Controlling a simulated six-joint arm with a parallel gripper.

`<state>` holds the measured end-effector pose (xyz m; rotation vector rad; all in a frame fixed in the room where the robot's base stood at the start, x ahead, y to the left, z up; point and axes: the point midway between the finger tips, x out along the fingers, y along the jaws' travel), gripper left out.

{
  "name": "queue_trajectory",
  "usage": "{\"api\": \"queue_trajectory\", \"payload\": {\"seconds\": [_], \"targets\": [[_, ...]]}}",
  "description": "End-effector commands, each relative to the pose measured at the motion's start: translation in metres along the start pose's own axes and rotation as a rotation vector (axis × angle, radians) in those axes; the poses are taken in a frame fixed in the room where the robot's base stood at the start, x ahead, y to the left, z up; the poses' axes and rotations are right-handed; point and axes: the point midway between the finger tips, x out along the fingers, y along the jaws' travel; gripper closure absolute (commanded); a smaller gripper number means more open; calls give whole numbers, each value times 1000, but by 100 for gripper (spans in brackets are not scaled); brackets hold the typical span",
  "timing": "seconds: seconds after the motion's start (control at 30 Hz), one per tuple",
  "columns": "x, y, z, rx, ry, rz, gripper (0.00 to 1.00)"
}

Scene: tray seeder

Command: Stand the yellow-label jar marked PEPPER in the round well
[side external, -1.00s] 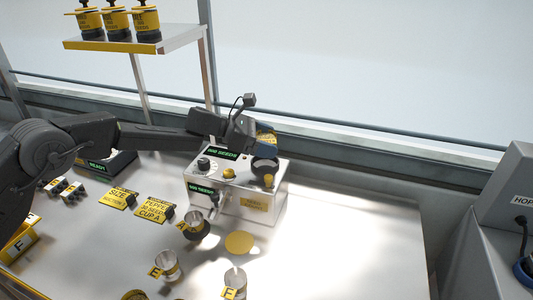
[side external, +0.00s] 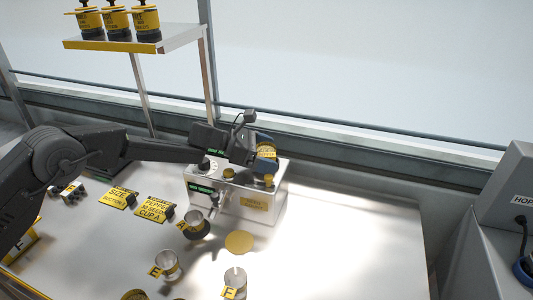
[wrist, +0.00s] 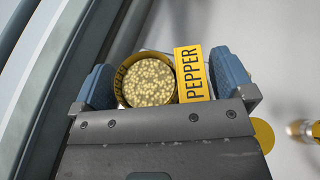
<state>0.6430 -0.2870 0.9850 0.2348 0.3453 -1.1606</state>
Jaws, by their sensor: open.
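The jar marked PEPPER (wrist: 148,82) shows from above in the wrist view, full of pale round grains, with its yellow label plate (wrist: 194,74) to its right. In the side view the jar (side external: 266,153) is at the top right of the metal seeder box (side external: 230,203), roughly upright. The dark round well is hidden at the jar's place; I cannot tell whether the jar is fully seated. My gripper (wrist: 166,84) is open, its blue fingers on either side of jar and label; it also shows in the side view (side external: 264,141).
Yellow knobs (side external: 269,181) stand on the box close to the jar. Cups (side external: 196,228) with letter tags and a yellow disc (side external: 239,243) are on the table in front. A shelf (side external: 150,42) with several jars is at upper left. The table's right side is clear.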

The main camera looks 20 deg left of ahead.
Motion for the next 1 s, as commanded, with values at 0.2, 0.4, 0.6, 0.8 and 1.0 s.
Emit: {"api": "queue_trajectory", "payload": {"seconds": [0.2, 0.4, 0.6, 0.8, 1.0], "targets": [[-4, 1, 2, -1, 0, 1, 0], [-34, 1, 3, -2, -1, 3, 0], [-78, 1, 3, -1, -1, 4, 0], [-109, 1, 3, 0, -1, 2, 0], [-121, 0, 2, 0, 0, 0, 0]]}}
